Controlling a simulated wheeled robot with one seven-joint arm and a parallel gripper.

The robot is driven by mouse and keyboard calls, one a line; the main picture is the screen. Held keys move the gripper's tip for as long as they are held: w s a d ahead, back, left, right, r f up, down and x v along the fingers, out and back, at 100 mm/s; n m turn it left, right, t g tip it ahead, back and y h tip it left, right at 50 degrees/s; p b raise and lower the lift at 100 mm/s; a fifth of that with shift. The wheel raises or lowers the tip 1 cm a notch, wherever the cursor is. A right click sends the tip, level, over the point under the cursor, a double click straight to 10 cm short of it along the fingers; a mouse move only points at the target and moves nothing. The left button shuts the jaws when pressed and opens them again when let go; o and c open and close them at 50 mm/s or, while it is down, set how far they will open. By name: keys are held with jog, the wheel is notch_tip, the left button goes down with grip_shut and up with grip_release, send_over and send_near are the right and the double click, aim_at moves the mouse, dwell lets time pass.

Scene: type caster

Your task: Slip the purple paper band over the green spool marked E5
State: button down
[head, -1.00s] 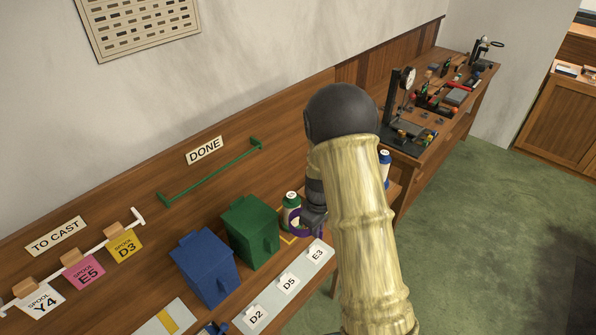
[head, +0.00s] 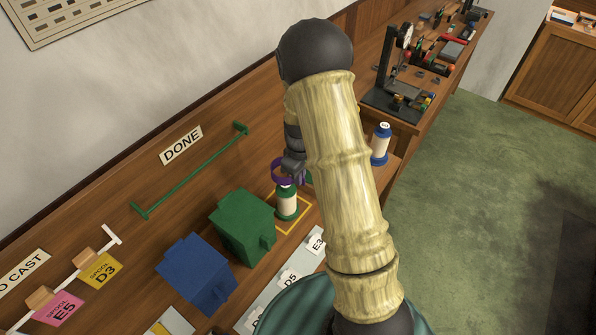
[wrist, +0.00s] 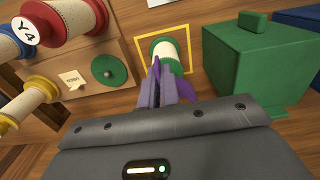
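The green spool (head: 286,206), with a white winding, stands upright inside a yellow square outline on the bench. It also shows in the wrist view (wrist: 165,50), and its label is not readable. My gripper (head: 294,168) is shut on the purple paper band (head: 279,176). In the head view the band appears at the height of the spool's top or just above it. In the wrist view the band (wrist: 182,92) is close in front of the spool, nearer the camera. The fingers (wrist: 160,82) hide part of the band. I cannot tell whether band and spool touch.
A green box (head: 241,225) stands close beside the spool, with a blue box (head: 197,272) past it. A blue spool (head: 381,144) stands to the right. In the wrist view a wooden rack (wrist: 122,58) holds red and yellow spools and a green disc (wrist: 108,71).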

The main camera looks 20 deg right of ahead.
jog(key=shift+s, duration=0.1)
jog(key=shift+f+b, duration=0.75)
jog(key=shift+f, duration=0.05)
jog(key=shift+f+b, duration=0.35)
jog(key=shift+f, duration=0.1)
jog(key=shift+a, duration=0.1)
jog(key=shift+d, duration=0.3)
jog(key=shift+s+r, duration=0.1)
jog(key=shift+s, duration=0.05)
